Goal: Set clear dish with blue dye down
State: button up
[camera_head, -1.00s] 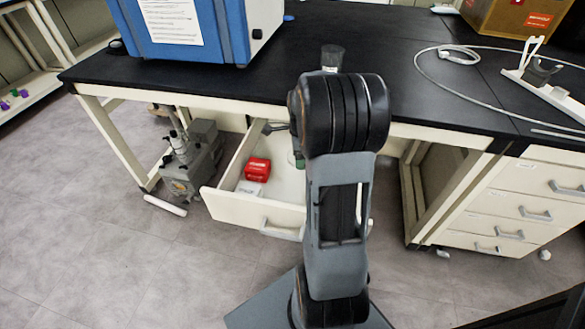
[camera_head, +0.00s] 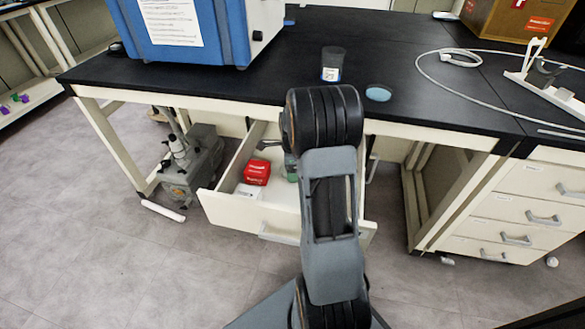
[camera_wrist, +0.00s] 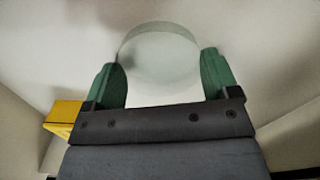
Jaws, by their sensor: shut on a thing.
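My gripper (camera_wrist: 163,82) has green fingers, one on each side of a clear round dish (camera_wrist: 160,50), and is shut on it. The held dish looks colourless against the pale surface behind it, and I see no blue in it. In the head view my arm hides the dish and most of my gripper, which is down at the open drawer (camera_head: 250,216). A flat, round, pale blue dish (camera_head: 378,93) rests on the black bench top, near its front edge. I cannot tell whether the held dish touches the drawer floor.
A red box (camera_head: 257,172) and a small white box (camera_head: 248,191) lie in the drawer's left part. A blue-and-white machine (camera_head: 200,30) stands behind, and a cable (camera_head: 425,72) lies at right.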

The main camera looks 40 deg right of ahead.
jog(key=shift+f, duration=0.15)
jog(key=o, duration=0.8)
notch_tip(320, 180, up, 12)
jog(key=p, duration=0.4)
jog(key=s+a+r+n+t, duration=0.1)
jog(key=s+a+n, duration=0.4)
jog(key=n, duration=0.3)
jog(key=s+a+r+n+t, duration=0.1)
jog(key=s+a+r+n, duration=0.1)
jog(key=s+a+n, duration=0.3)
jog(key=s+a+r+n, duration=0.1)
jog(key=s+a+n, duration=0.4)
jog(key=a+n, duration=0.4)
jog(key=shift+s+a+r+n+t, duration=0.1)
jog(key=shift+a+r+n+t, duration=0.1)
jog(key=shift+n, duration=0.4)
jog(key=shift+s+a+r+n+t, duration=0.1)
jog(key=shift+a+r+n+t, duration=0.1)
jog(key=shift+n, duration=0.4)
